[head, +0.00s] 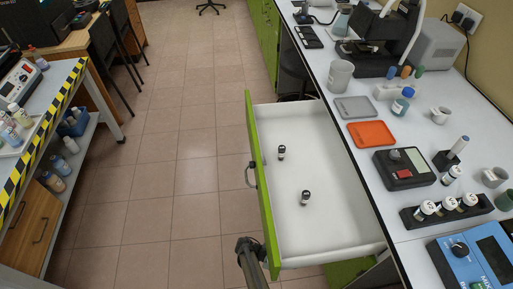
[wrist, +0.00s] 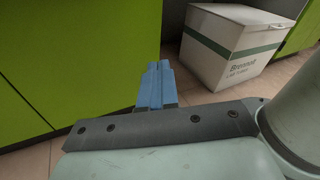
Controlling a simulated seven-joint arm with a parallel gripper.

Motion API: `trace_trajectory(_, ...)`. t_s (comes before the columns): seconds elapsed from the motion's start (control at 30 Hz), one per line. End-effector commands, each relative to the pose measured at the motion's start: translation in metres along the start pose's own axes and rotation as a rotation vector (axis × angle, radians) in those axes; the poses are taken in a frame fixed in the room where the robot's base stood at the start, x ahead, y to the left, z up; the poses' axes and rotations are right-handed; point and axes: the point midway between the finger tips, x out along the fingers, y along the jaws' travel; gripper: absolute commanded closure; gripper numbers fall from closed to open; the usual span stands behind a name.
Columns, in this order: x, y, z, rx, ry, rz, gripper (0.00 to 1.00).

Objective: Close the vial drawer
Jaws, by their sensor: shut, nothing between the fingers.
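The vial drawer (head: 328,215) stands pulled out from under the right-hand bench. It has a white inside, a green front (head: 262,190) and a grey handle (head: 250,175) on the outer face. Two small dark-capped vials, one farther back (head: 282,152) and one nearer (head: 305,198), stand apart on its floor. My gripper (wrist: 157,83) shows in the wrist view with its blue fingers together and empty, near green cabinet faces. Part of my arm shows by the near end of the drawer front in the head view; the fingertips are not clearly visible there.
The bench top (head: 345,85) holds an orange tray (head: 371,134), a scale (head: 405,168), a vial rack (head: 447,210) and a microscope. A white box (wrist: 232,45) stands on the floor in the wrist view. The tiled floor (head: 180,150) left of the drawer is clear.

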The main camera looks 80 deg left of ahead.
Motion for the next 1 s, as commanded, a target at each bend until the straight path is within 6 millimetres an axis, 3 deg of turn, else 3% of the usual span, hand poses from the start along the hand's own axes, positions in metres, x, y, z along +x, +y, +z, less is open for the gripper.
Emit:
trace_trajectory(0.03, -0.026, 0.016, 0.002, 0.014, -0.020, 0.037, 1.00)
trace_trajectory(0.1, -0.058, 0.038, 0.013, 0.028, -0.030, 0.075, 1.00)
trace_trajectory(0.27, -0.116, 0.084, 0.044, 0.048, -0.005, 0.130, 1.00)
trace_trajectory(0.47, -0.195, 0.141, 0.096, 0.068, 0.040, 0.197, 1.00)
trace_trajectory(0.77, -0.322, 0.210, 0.198, 0.100, 0.099, 0.305, 1.00)
trace_trajectory(1.0, -0.422, 0.247, 0.298, 0.125, 0.138, 0.393, 1.00)
